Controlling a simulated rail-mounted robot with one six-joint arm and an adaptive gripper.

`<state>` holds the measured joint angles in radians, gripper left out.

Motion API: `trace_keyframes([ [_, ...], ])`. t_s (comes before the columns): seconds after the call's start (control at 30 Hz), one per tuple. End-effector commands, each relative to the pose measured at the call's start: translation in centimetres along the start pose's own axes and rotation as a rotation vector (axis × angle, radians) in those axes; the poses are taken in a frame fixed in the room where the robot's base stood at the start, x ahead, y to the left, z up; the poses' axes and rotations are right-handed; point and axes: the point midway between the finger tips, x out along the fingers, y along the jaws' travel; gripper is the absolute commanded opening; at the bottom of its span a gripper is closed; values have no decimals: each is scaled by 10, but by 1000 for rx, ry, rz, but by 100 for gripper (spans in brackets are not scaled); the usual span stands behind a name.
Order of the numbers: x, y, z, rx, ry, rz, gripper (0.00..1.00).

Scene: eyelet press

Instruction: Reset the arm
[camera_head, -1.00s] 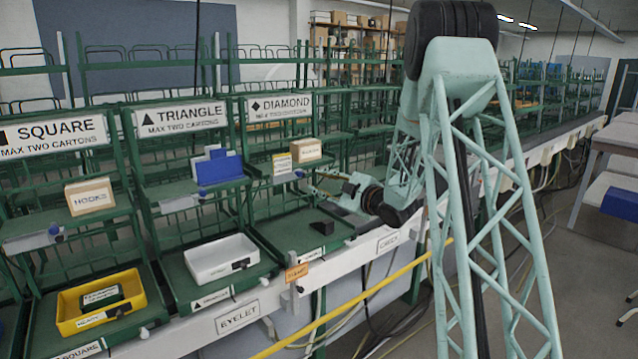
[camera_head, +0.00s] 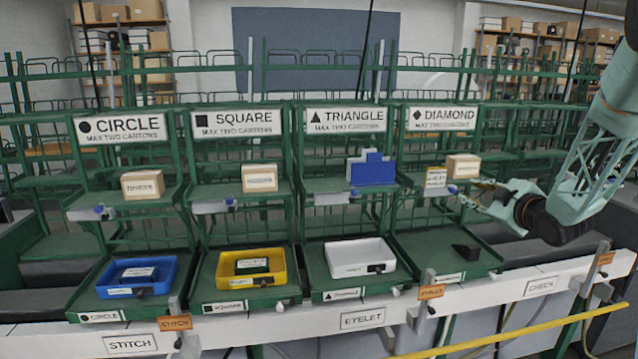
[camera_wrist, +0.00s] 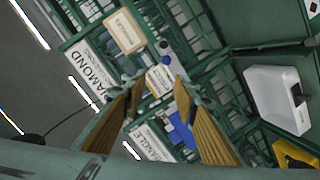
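My gripper (camera_head: 482,197) is at the right end of the diamond bay in the head view, pointing left toward the upper diamond shelf. In the wrist view its two ribbed fingers (camera_wrist: 157,90) stand apart with nothing held between them. A small yellow-and-white card (camera_head: 436,181) on the diamond shelf is near the fingertips; in the wrist view it shows in the gap beyond them. I cannot tell whether the fingers touch anything. My arm extends from the right edge of the head view.
A wooden-coloured carton (camera_head: 463,166) sits on the diamond shelf. A blue stepped block (camera_head: 371,168) is on the triangle shelf. A yellow rail (camera_head: 520,330) runs along the front.

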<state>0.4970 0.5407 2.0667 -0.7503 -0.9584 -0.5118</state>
Motion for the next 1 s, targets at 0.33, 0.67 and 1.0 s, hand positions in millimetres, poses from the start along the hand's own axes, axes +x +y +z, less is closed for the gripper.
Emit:
trace_keyframes([
  [0.33,-28,8,-35,53,-121,-15,27],
  [0.67,-66,7,-64,117,-232,-28,27],
  [1.0,-114,-1,-92,195,-342,-41,27],
])
